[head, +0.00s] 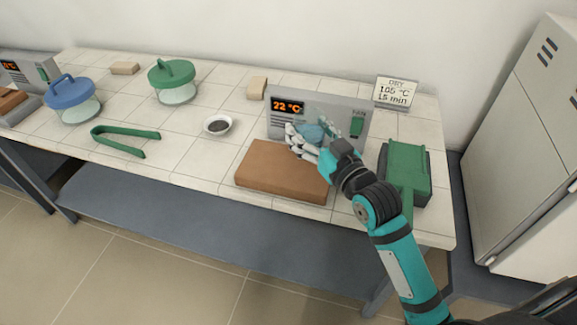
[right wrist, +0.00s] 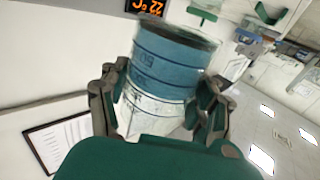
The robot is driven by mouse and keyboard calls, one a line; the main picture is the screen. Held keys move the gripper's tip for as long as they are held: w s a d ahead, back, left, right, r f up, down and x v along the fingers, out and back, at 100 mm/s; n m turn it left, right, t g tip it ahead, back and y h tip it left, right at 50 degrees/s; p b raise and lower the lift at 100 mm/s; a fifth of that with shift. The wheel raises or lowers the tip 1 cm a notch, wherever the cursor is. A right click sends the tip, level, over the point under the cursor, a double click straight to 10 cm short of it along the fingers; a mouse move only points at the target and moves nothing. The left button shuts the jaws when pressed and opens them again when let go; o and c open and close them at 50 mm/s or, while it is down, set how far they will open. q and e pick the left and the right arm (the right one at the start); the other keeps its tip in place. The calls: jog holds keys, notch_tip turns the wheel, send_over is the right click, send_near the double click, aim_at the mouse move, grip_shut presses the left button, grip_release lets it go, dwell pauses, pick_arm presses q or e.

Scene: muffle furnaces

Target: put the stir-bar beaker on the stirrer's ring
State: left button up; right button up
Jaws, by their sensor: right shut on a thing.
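My right gripper (head: 306,142) is shut on a beaker of blue liquid (head: 316,132), in front of the grey unit with the orange display and above the brown slab. In the right wrist view the beaker (right wrist: 170,62) stands between the two fingers (right wrist: 158,108), with dark graduation marks on its wall. The stir bar cannot be made out. I cannot pick out a stirrer's ring in either view. My left gripper is not in view.
The grey unit (head: 352,103) reads 22 °C, with a brown slab (head: 275,172) before it. A green block (head: 410,170) stands right, a card (head: 396,92) behind. A dish (head: 217,125), green tongs (head: 120,137) and lidded jars, green (head: 172,75) and blue (head: 70,92), stand left.

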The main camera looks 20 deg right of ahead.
jog(key=f, duration=0.2)
jog(key=shift+w+d+f, duration=0.1)
jog(key=shift+d+f, duration=0.1)
jog(key=shift+f, duration=0.2)
notch_tip(320, 180, down, 2)
jog(key=shift+a+f, duration=0.15)
jog(key=shift+f, duration=0.4)
notch_tip(320, 180, down, 3)
jog(key=shift+f+b, duration=0.15)
jog(key=shift+b, duration=0.3)
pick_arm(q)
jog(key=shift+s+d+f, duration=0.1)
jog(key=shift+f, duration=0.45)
pick_arm(e)
jog(key=shift+f, duration=0.15)
jog(key=shift+f, duration=0.2)
jog(key=o, duration=1)
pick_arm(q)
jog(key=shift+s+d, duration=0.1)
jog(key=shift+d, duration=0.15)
pick_arm(e)
jog(key=o, duration=0.3)
